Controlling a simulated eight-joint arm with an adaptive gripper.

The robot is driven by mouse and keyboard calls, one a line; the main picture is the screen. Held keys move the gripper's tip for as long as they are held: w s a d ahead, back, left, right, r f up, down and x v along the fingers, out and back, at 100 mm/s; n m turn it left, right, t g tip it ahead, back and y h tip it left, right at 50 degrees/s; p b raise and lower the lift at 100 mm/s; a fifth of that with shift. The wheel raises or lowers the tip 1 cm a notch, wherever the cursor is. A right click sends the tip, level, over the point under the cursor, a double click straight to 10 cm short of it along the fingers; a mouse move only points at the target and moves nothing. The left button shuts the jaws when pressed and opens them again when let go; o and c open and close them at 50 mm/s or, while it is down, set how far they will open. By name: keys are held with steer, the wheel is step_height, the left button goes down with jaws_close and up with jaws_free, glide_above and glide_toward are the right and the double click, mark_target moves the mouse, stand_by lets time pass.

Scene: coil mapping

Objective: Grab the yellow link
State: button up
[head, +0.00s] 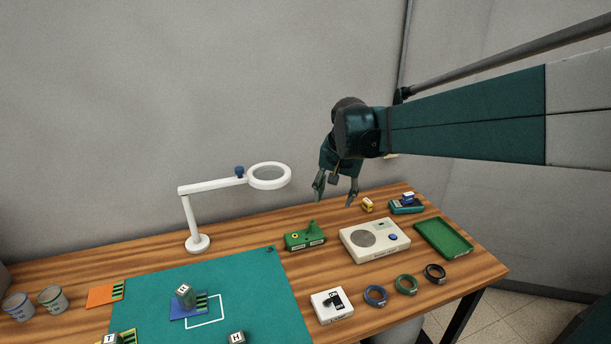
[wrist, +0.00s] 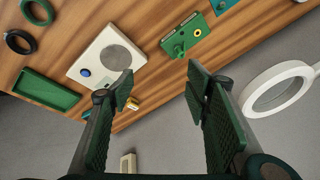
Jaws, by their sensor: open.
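The yellow link (head: 367,204) is a small yellow piece with a pale part. It lies near the back edge of the table, behind the white device. In the wrist view the yellow link (wrist: 132,103) shows beside the left finger, which partly covers it. My gripper (head: 335,199) is open and empty. It hangs above the back of the table, to the left of the link and apart from it. In the wrist view my gripper (wrist: 162,88) has its fingers wide apart, with wood and grey wall between them.
The white device (head: 374,240) stands in front of the link. A blue piece on a green block (head: 406,205) is to its right, and a green tray (head: 443,238) is beyond. A green fixture (head: 304,239) and a magnifier lamp (head: 268,177) are to the left. Several rings lie in front.

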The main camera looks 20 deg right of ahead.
steer(key=w+d+f+m+g+p, duration=0.1)
steer(key=w+d+m+p, duration=0.15)
steer(key=w+d, duration=0.5)
steer(key=m+g+p, duration=0.3)
steer(key=m+p, duration=0.3)
steer(key=p, duration=0.2)
glide_above(368, 201)
steer(key=shift+y, duration=0.4)
steer(key=f, duration=1.3)
steer(key=shift+w+a, duration=0.3)
steer(key=shift+a, duration=0.05)
steer(key=shift+d+f, duration=0.3)
steer(key=shift+f, duration=0.15)
steer(key=shift+f, duration=1.25)
steer(key=shift+s+f, duration=0.15)
steer(key=shift+f, duration=2.45)
